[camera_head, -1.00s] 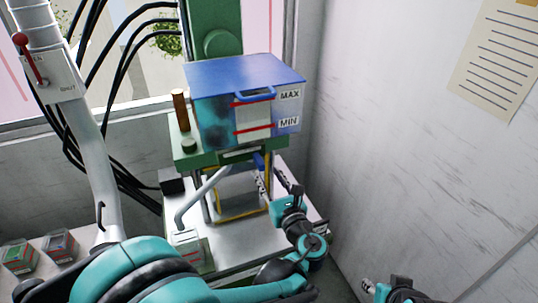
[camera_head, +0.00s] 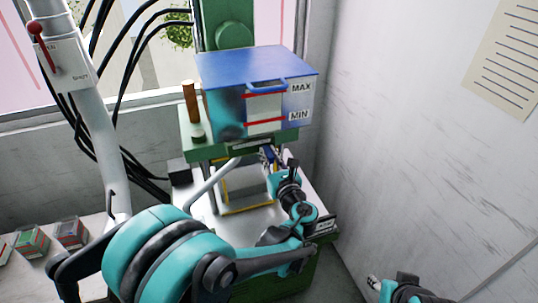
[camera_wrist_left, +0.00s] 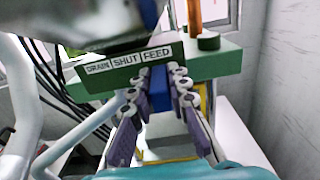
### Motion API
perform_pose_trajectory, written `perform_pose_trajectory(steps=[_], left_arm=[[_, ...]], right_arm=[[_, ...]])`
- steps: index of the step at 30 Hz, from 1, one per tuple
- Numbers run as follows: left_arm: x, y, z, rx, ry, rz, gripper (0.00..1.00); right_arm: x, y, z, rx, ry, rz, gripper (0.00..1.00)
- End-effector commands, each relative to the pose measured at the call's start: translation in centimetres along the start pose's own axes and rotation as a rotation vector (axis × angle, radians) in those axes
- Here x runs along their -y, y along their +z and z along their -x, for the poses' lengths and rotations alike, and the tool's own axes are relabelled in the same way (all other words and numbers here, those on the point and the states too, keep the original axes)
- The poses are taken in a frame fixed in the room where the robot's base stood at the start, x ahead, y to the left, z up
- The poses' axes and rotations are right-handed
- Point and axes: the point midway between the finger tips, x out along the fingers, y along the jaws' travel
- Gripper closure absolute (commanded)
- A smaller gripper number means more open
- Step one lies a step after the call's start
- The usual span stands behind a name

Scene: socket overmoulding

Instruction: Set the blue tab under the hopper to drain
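The hopper (camera_head: 225,112) is a blue-lidded box with MAX and MIN marks. The blue tab (camera_wrist_left: 158,92) hangs below the green label plate, which reads DRAIN, SHUT, FEED (camera_wrist_left: 127,62). In the left wrist view the tab is below the FEED word. My left gripper (camera_wrist_left: 165,76) has one finger on each side of the tab, spread apart; contact is not clear. In the head view my left gripper (camera_head: 276,160) is just under the hopper and partly hides the tab. Part of my right arm shows at the bottom right, its fingers unclear.
A grey bent pipe (camera_head: 208,184) runs under the hopper, left of the gripper. A brown post (camera_head: 190,102) stands on the green ledge. A pipe with a red lever (camera_head: 40,38) and small boxes (camera_head: 70,233) are at left. A wall bounds the right.

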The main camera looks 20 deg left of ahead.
Motion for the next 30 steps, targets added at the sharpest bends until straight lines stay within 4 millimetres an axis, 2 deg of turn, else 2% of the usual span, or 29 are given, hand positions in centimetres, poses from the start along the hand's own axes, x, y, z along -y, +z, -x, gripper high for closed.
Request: perform_pose_trajectory(steps=[6,15,18,28,29,30], left_arm=[[-0.6,0.0,0.0,0.0,0.002,0.0,1.0],[-7.0,0.0,-0.1,0.0,0.005,0.0,1.0],[-8.2,0.0,0.0,0.0,0.003,0.0,1.0],[-8.6,0.0,0.0,0.0,0.004,0.0,1.0],[-8.6,0.0,0.0,0.0,0.004,0.0,0.81],[-8.6,0.0,0.0,0.0,0.005,0.0,0.7]], right_arm=[[0.0,0.0,0.0,0.0,0.0,0.0,0.6],[0.0,0.2,-0.3,0.0,0.0,0.0,0.6],[0.0,0.2,-0.3,0.0,0.0,0.0,0.6],[0.0,0.2,-0.3,0.0,0.0,0.0,0.6],[0.0,0.2,-0.3,0.0,0.0,0.0,0.6],[0.0,0.2,-0.3,0.0,0.0,0.0,0.6]])
